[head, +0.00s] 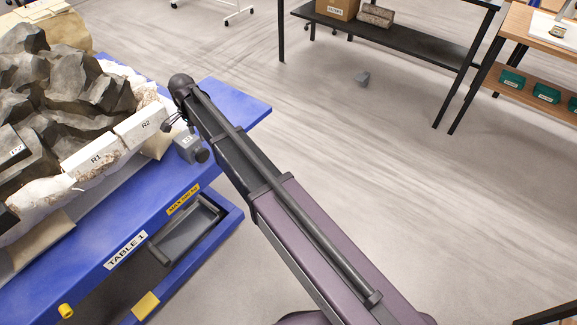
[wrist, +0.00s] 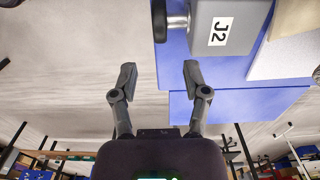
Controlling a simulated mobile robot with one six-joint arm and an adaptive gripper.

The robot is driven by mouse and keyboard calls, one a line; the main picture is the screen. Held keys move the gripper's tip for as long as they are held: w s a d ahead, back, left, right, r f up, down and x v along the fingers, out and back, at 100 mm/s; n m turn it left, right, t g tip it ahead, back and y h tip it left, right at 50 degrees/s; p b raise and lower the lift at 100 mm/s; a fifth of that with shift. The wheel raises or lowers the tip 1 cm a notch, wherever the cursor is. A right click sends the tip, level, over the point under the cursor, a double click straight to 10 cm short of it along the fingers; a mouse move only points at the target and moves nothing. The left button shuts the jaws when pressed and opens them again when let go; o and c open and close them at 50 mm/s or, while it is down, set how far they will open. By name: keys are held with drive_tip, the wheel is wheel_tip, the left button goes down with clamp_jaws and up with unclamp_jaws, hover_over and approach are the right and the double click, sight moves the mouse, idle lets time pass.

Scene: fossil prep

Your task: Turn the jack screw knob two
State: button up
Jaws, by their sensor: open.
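A grey jack box labelled J2 (head: 186,147) sits on the blue table near its edge. It also shows at the top of the wrist view (wrist: 232,38). Its dark round screw knob (head: 203,156) sticks out from one side. In the wrist view the knob (wrist: 160,20) is on a short metal shaft, partly cut off by the top edge. My gripper (wrist: 159,75) is open and empty, with its two fingers apart and the knob beyond their tips. In the head view my gripper (head: 171,123) is small and dark beside the jack, partly hidden by my arm.
A large dark rock in a white jacket with blocks R1 (head: 100,160) and R2 (head: 141,125) fills the blue table (head: 95,270). A dark shelf (head: 390,38) stands at the back; open floor lies right of my arm.

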drive_tip(key=s+d+f+n+b, duration=0.1)
drive_tip(key=d+f+b, duration=0.3)
drive_tip(key=d, duration=0.6)
drive_tip(key=s+d+f+n+b, duration=0.2)
drive_tip(key=s+d+f+b, duration=0.2)
drive_tip(key=d, duration=0.6)
drive_tip(key=s+d+f+n+b, duration=0.2)
drive_tip(key=d+f+b, duration=0.3)
drive_tip(key=d, duration=0.5)
drive_tip(key=shift+s, duration=0.2)
idle(1.1)
drive_tip(key=s+d+n, duration=0.3)
drive_tip(key=s+d, duration=0.7)
drive_tip(key=d, duration=0.3)
